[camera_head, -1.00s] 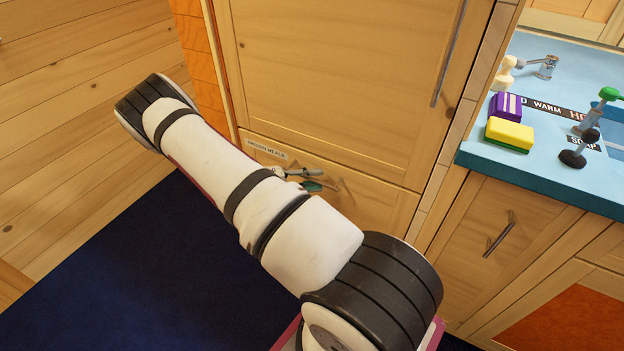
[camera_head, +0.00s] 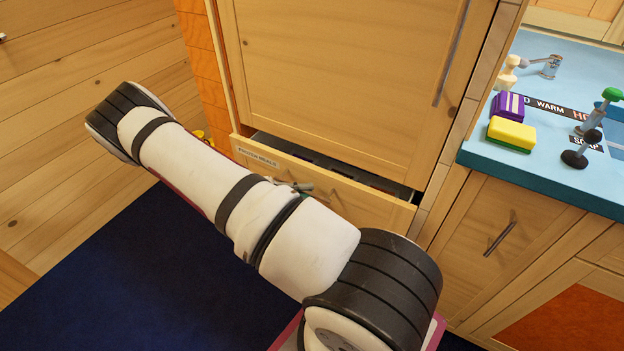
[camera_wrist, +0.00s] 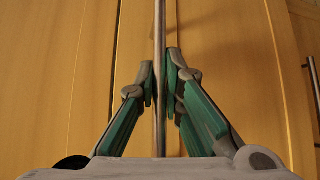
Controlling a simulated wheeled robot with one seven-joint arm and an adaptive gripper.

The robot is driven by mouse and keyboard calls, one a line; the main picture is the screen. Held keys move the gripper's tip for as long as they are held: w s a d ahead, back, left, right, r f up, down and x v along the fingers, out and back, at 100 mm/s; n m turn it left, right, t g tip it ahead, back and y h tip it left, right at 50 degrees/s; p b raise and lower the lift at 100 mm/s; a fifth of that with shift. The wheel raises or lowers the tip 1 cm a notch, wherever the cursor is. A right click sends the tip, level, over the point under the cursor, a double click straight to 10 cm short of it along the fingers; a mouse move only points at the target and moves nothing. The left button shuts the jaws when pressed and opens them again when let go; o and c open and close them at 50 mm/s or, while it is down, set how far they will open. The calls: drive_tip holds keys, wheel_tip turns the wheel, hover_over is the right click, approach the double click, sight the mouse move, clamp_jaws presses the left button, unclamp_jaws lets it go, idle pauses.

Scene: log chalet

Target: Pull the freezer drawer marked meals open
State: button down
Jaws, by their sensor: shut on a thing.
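The freezer drawer (camera_head: 345,193) has a light wood front with a white label (camera_head: 257,158) that reads as frozen meals. It stands partly open, with a dark gap along its top edge under the tall door. In the wrist view its bar handle (camera_wrist: 160,100) runs between the green-padded fingers of my gripper (camera_wrist: 161,85), which is shut on it. In the head view my arm hides most of my gripper (camera_head: 300,187) and part of the drawer front. The drawer's contents show only as a thin strip and cannot be told.
A tall wooden door (camera_head: 340,80) with a long bar handle is shut above the drawer. To the right, a blue counter (camera_head: 590,180) holds a yellow sponge (camera_head: 511,134), a purple pack (camera_head: 508,106) and a soap pump. The dark blue floor (camera_head: 100,270) at the left is clear.

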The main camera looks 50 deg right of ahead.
drive_tip(key=s+a+b, duration=0.1)
drive_tip(key=s+a, duration=0.1)
drive_tip(key=a, duration=1.2)
drive_tip(key=s+a+b, duration=0.1)
drive_tip(key=s+a, duration=0.1)
drive_tip(key=a, duration=1.3)
drive_tip(key=shift+a, duration=0.2)
drive_tip(key=c, duration=1.7)
unclamp_jaws()
drive_tip(key=v, duration=1.2)
